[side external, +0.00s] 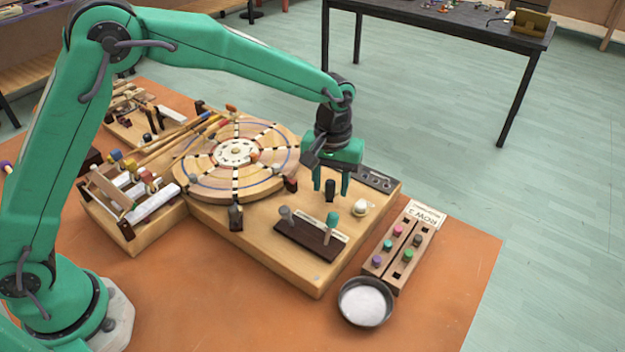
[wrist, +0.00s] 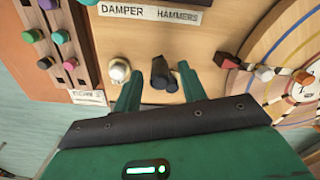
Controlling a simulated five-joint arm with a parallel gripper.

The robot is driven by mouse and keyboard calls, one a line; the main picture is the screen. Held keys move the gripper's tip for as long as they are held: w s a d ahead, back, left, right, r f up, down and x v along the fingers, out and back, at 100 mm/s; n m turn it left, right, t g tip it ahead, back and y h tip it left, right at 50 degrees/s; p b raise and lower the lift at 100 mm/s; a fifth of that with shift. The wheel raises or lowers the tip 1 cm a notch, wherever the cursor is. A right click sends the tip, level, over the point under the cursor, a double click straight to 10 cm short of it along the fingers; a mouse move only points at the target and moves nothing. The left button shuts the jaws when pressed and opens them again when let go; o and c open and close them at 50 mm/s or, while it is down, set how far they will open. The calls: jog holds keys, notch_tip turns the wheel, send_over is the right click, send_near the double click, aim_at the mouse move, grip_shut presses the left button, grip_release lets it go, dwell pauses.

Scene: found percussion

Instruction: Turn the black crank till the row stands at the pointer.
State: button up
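The black crank (side external: 330,191) stands upright on the wooden board. In the wrist view its black knob (wrist: 161,72) is between the fingertips, nearer the right finger, with a gap on the left. My gripper (side external: 331,184) is open and points down around the crank; its two green fingers also show in the wrist view (wrist: 158,75). The round wooden disc (side external: 190,192) carries dark-and-light rows running out from its hub. A small dark red block (side external: 290,184) at the disc's rim may be the pointer; it also shows in the wrist view (wrist: 226,61). The card (side external: 427,214) seems to read "ROW 3".
A white knob (side external: 361,207) stands right of the crank. Two damper hammers on a dark strip (side external: 309,239) stand in front. A peg rack (side external: 402,247) with coloured pegs and a bowl (side external: 365,301) lie at the right. Mallets lie over the disc's left side.

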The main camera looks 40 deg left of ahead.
aim_at(328, 180)
jog(key=shift+r, duration=3.9)
jog(key=shift+s+a+r, duration=0.15)
jog(key=shift+a+r, duration=0.05)
jog(key=shift+r, duration=0.05)
jog(key=s+a+r+m+t, duration=0.2)
jog(key=s+a+r+t, duration=0.1)
jog(key=s+a+r, duration=0.8)
jog(key=s+a+f+m+t, duration=0.1)
jog(key=s+a, duration=0.3)
jog(key=s, duration=0.3)
jog(key=s+a+f+t, duration=0.1)
jog(key=s+a+f, duration=0.1)
jog(key=s+a, duration=0.2)
jog(key=s, duration=0.3)
jog(key=shift+s+a+f+m+t, duration=0.15)
jog(key=shift+s+m+t, duration=0.15)
jog(key=shift+m, duration=0.1)
